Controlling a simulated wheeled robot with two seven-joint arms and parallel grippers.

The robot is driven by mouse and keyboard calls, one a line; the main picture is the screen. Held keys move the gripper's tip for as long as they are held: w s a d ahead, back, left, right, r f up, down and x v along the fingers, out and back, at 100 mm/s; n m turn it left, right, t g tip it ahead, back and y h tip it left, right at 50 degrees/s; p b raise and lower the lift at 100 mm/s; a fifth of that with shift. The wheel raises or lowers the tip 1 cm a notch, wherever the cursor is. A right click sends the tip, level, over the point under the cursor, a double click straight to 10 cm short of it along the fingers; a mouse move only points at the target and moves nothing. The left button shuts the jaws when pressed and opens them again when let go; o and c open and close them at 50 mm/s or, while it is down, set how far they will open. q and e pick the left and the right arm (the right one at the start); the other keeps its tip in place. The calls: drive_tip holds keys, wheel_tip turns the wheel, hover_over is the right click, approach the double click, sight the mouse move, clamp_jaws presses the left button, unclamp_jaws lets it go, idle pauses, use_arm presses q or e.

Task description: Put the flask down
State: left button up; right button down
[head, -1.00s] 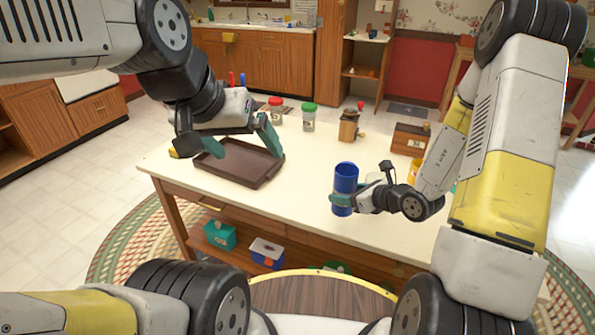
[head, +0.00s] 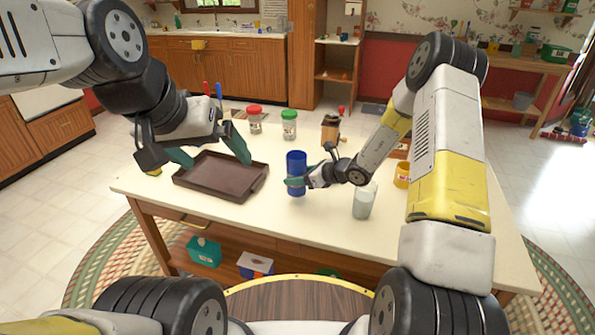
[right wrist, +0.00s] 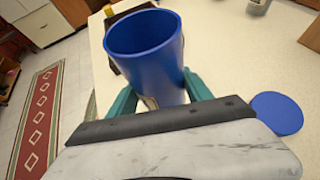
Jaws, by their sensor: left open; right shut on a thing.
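The blue flask (head: 296,160) is upright at the middle of the white-topped table, right of the brown tray. My right gripper (head: 293,182) is shut around its side. In the right wrist view the flask (right wrist: 145,45) is open at the top, between the teal fingers (right wrist: 160,95). I cannot tell whether its base touches the tabletop. My left gripper (head: 210,150) is open and empty above the tray (head: 222,189).
A pale glass (head: 365,202) stands right of the flask, near my right arm. A red-lidded jar (head: 255,122), a green-lidded jar (head: 289,126) and a grinder (head: 331,128) stand behind. A blue disc (right wrist: 277,113) shows in the wrist view. The table's front strip is clear.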

drive_tip(key=shift+w+f, duration=0.15)
drive_tip(key=shift+w, duration=0.35)
drive_tip(key=shift+f, duration=1.6)
drive_tip(key=shift+f, duration=0.1)
drive_tip(key=shift+c, duration=2.2)
unclamp_jaws()
